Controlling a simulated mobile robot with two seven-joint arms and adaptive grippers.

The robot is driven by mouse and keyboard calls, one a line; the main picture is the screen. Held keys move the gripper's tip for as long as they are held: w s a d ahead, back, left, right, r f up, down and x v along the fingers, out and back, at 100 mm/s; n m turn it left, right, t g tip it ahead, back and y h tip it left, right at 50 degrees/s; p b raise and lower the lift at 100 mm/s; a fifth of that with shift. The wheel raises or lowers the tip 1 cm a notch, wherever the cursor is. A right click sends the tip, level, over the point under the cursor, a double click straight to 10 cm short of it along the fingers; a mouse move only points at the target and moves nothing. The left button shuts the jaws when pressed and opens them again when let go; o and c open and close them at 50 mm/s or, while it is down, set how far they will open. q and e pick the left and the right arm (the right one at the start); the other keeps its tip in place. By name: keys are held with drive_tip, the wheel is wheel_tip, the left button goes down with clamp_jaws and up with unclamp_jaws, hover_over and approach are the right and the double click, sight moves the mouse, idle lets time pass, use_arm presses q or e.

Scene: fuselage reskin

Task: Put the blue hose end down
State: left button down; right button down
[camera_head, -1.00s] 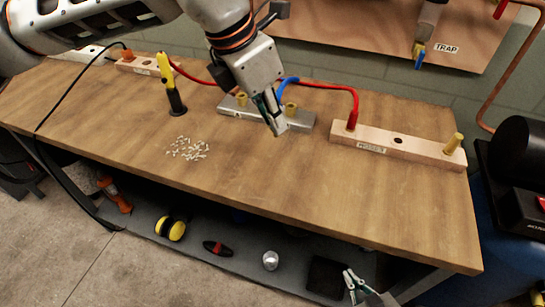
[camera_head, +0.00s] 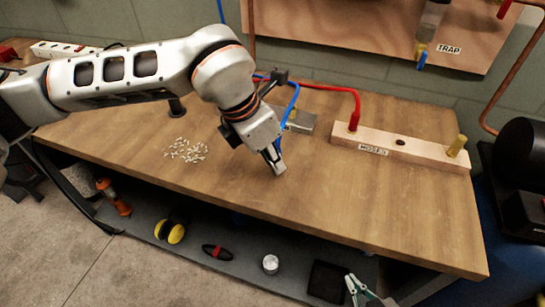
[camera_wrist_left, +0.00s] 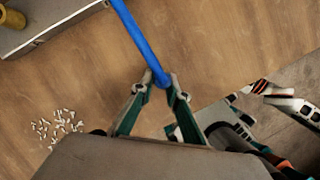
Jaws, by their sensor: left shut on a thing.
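The blue hose (camera_head: 293,97) curves down from the back of the bench to my left gripper (camera_head: 279,167). In the left wrist view its end (camera_wrist_left: 160,76) lies between the two fingertips, and the left gripper (camera_wrist_left: 160,88) is shut on it. The gripper points down over the bare wood toward the bench's front. I cannot tell whether the hose end touches the bench. My right gripper (camera_head: 351,285) is low at the front edge of the bench, empty, with its fingers apart.
The wooden bench (camera_head: 390,210) is clear at the front right. Small white pieces (camera_head: 186,150) lie left of the gripper. A metal block (camera_head: 301,122) stands behind it. The wooden hose block (camera_head: 400,145) holds the red hose (camera_head: 354,108). Several items lie on the shelf below.

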use_arm(q)
drive_tip(key=shift+f, duration=0.1)
drive_tip(key=c, duration=2)
unclamp_jaws()
drive_tip(key=shift+o, duration=0.2)
drive_tip(key=p+v, duration=0.1)
drive_tip(key=v, duration=1.1)
